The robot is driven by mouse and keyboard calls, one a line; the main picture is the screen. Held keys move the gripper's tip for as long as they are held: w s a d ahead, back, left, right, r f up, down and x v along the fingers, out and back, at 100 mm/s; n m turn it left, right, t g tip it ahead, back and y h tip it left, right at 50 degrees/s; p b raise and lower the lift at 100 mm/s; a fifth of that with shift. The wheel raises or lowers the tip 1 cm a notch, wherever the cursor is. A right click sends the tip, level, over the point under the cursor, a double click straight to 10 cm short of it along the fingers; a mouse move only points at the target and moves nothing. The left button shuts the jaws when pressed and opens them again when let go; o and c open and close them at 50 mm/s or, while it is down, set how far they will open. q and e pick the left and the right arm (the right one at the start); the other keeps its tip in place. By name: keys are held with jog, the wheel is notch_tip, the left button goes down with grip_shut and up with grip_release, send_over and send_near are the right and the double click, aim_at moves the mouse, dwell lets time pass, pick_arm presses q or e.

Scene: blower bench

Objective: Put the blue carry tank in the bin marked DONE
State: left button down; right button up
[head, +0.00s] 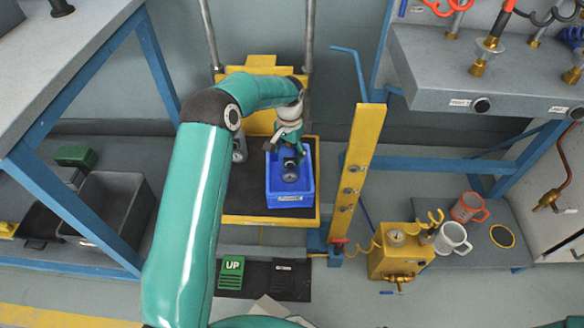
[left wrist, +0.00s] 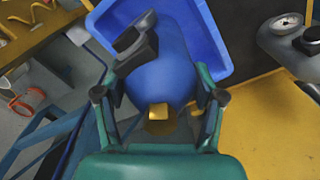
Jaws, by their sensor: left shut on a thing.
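The blue carry tank (left wrist: 168,72) fills the middle of the left wrist view, with a dark fitting on one side and a brass-coloured piece at its near end. My left gripper (head: 290,138) is shut on it, with one finger on each side. The tank is over or inside a blue bin (head: 308,178), which also shows in the left wrist view (left wrist: 212,40); I cannot tell whether it touches the floor. The bin has a pale label on its front, too small to read. My right gripper is not in view.
The bin stands on a dark mat on a yellow platform (head: 245,220). A grey tank with a gauge (left wrist: 282,35) stands beside the bin. A yellow drilled post (head: 356,165) rises to the right. A grey crate (head: 112,205) sits at the left.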

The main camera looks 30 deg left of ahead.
pick_arm(q)
jog(key=shift+f+b, duration=0.95)
jog(key=shift+f, duration=1.8)
jog(key=shift+c, duration=0.6)
grip_release()
jog(key=shift+f, duration=0.1)
notch_tip(320, 180, up, 12)
jog(key=p, duration=0.4)
jog(key=shift+p, duration=0.4)
